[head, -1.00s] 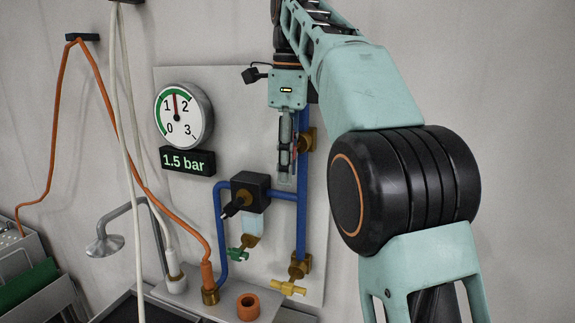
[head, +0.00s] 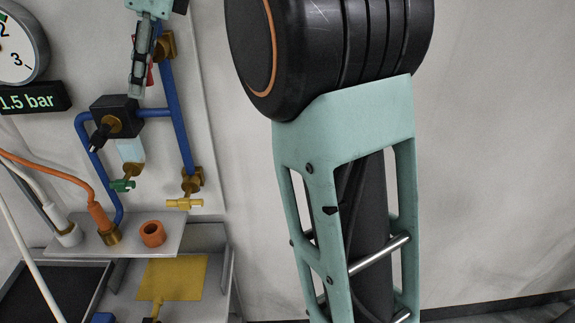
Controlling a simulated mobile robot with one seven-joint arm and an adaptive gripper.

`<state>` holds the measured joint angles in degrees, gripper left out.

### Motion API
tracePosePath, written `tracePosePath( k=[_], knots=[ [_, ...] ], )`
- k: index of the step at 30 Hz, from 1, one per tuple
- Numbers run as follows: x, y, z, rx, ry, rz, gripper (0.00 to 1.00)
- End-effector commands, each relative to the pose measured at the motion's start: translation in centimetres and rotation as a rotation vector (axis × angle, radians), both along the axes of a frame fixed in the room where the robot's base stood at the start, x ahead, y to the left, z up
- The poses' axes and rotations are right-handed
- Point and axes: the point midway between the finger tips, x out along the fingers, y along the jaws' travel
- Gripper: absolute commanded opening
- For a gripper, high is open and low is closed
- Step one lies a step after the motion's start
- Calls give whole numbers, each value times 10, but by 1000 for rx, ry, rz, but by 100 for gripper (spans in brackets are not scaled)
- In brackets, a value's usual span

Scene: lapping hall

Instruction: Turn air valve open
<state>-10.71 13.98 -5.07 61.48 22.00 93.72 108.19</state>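A valve with a brass body (head: 167,46) sits on the upper part of the blue vertical pipe, and a bit of red (head: 150,74), perhaps its handle, shows beside my gripper. My gripper (head: 137,90) hangs fingers-down just in front and to the left of it, covering most of the red part. The fingers are seen nearly edge-on, so their opening and any contact with the red part are unclear. A yellow-handled brass valve (head: 185,203) is at the pipe's lower end. A small green-handled cock (head: 122,184) sits under the regulator's clear bowl.
The black regulator (head: 116,117) is below my gripper. The round gauge (head: 18,50) and the 1.5 bar display (head: 33,98) are at left. A shelf (head: 140,242) below bears hose fittings and an orange ring (head: 152,233). The wall at right is bare.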

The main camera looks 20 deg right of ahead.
Motion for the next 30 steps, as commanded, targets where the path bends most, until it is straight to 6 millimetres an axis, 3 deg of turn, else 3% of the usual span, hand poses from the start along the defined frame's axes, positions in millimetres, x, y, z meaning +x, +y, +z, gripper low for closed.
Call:
tracePosePath(
  k=[30],
  knots=[
    [5, 12, 7, 731, -267, -2, 31]
  ],
)
